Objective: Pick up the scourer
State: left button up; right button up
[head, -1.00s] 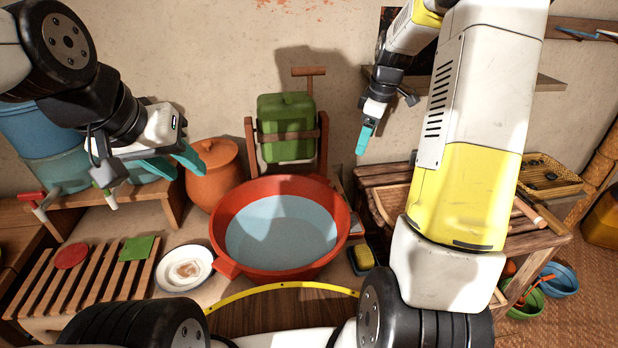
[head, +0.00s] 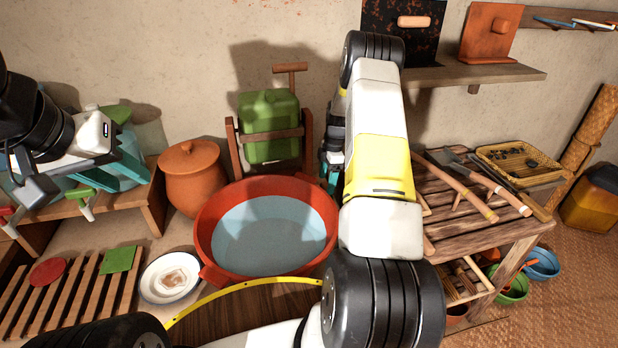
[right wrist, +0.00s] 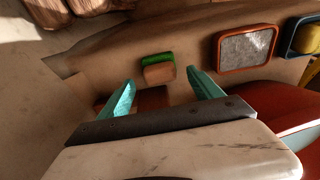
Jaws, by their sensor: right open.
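A small block with a green top layer and a tan-orange body, which looks like the scourer (right wrist: 158,69), shows in the right wrist view. It lies on the brown surface beyond my right gripper (right wrist: 160,76), framed between the two teal fingertips. The gripper is open and empty; the block appears apart from both fingers. In the head view my right arm hides the block and most of that gripper; a bit of teal finger (head: 331,173) shows beside the basin. My left gripper (head: 124,184) is at the far left, its teal fingers apart and empty.
A red basin of water (head: 205,222) stands by my right arm. The wrist view shows a red-framed grey mesh (right wrist: 246,48) and a yellow sponge (right wrist: 307,38) in a dark tray. A wooden rack (head: 490,225) with tools stands right; a clay pot (head: 195,180) stands behind left.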

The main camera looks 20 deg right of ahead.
aim_at(325, 185)
jog(key=f, duration=0.3)
jog(key=shift+a+f, duration=0.2)
jog(key=shift+a, duration=0.05)
jog(key=c, duration=1.3)
jog(key=shift+c, duration=0.2)
jog(key=shift+r, duration=0.15)
